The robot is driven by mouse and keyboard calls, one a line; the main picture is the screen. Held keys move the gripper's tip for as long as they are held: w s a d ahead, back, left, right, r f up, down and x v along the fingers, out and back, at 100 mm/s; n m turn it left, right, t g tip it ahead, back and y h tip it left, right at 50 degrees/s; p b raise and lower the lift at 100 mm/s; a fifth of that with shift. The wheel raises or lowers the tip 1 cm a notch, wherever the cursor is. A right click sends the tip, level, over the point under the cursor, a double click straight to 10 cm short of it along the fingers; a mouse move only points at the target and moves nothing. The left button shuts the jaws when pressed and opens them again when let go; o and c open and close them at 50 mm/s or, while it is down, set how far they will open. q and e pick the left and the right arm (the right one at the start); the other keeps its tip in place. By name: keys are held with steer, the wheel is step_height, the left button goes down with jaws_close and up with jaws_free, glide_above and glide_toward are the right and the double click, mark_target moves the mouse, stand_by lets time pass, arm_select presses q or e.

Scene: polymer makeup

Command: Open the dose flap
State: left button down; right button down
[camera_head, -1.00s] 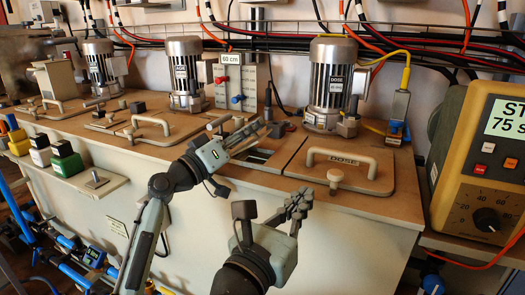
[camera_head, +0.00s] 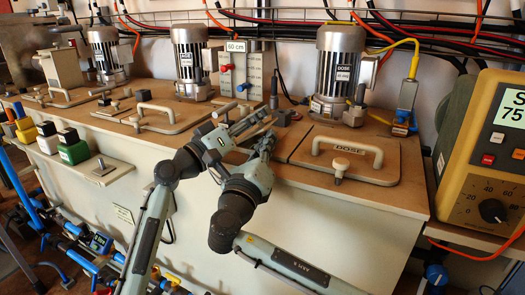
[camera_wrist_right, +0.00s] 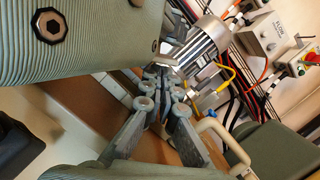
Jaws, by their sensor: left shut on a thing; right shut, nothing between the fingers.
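The dose flap (camera_head: 385,172), a tan lid with a cream bar handle, a round knob and a DOSE label, lies flat on the tank top in the head view. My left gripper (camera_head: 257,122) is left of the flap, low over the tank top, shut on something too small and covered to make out. My right gripper (camera_head: 267,143) is just below it in the picture, shut and empty, also left of the flap. Whether the two grippers touch is unclear. In the right wrist view my right gripper's fingers (camera_wrist_right: 165,95) are together, with the cream handle (camera_wrist_right: 225,140) beyond.
The dose motor (camera_head: 340,72) stands behind the flap. Other motors and flaps (camera_head: 155,118) line the tank top to the left. A yellow control box (camera_head: 480,160) stands at the right. Cables run along the back wall. The tank top's front edge is below the flap.

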steer(key=shift+w+r, duration=0.1)
steer(key=shift+w, duration=0.15)
arm_select(q)
steer(key=shift+f, duration=0.1)
arm_select(e)
steer(key=shift+w+a+r, duration=0.1)
steer(key=shift+a+r, duration=0.2)
steer(key=shift+r, duration=0.35)
arm_select(q)
steer(key=c, duration=1.3)
jaws_free()
arm_select(e)
steer(key=shift+a, duration=0.1)
arm_select(q)
steer(key=shift+s, duration=0.1)
